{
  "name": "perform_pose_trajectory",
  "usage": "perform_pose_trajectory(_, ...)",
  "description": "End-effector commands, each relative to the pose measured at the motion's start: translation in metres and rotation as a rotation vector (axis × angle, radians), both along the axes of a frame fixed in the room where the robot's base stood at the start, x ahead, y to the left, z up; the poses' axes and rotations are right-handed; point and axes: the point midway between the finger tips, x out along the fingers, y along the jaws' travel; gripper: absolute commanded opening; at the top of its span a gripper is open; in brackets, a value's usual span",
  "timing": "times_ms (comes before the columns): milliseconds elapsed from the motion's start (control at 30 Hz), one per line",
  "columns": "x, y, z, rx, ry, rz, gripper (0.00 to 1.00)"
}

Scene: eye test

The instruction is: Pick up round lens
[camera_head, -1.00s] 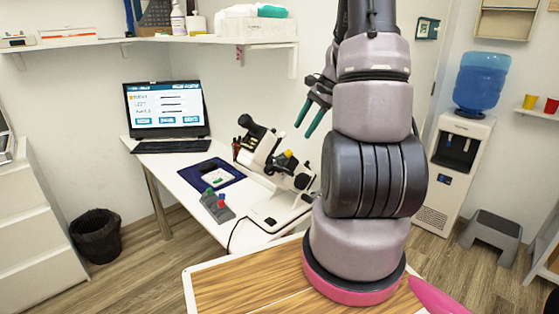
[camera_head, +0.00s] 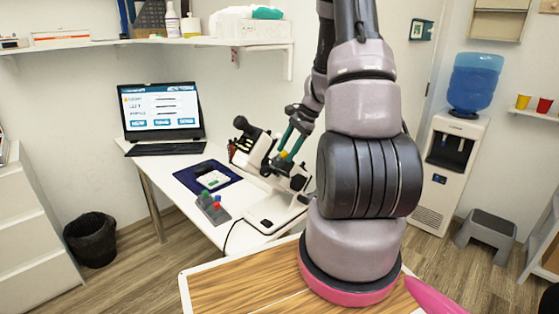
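I cannot make out a round lens clearly in this view. A small white holder (camera_head: 212,180) lies on the dark blue mat (camera_head: 186,178) on the white desk; what it contains is too small to tell. My gripper (camera_head: 287,151) has two green fingers pointing down, with a gap between them. It is at the white and black optical instrument (camera_head: 262,152), close to the instrument's yellow part (camera_head: 283,155). Whether the fingers touch the instrument, I cannot tell.
A grey stand with red, blue and green pieces (camera_head: 212,208) is at the desk's front edge. A laptop (camera_head: 161,113) stands at the back of the desk. A shelf (camera_head: 150,43) hangs above. A dark bin (camera_head: 91,238) stands on the floor to the left.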

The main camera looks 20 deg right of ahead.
Motion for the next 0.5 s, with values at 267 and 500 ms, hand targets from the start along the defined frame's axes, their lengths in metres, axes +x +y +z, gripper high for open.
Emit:
perform_pose_trajectory(267,-0.0006,0.0002,-0.0003,0.001,0.001,0.001,0.0)
perform_pose_trajectory(500,-0.0013,0.001,-0.0009,0.001,0.004,0.002,0.0)
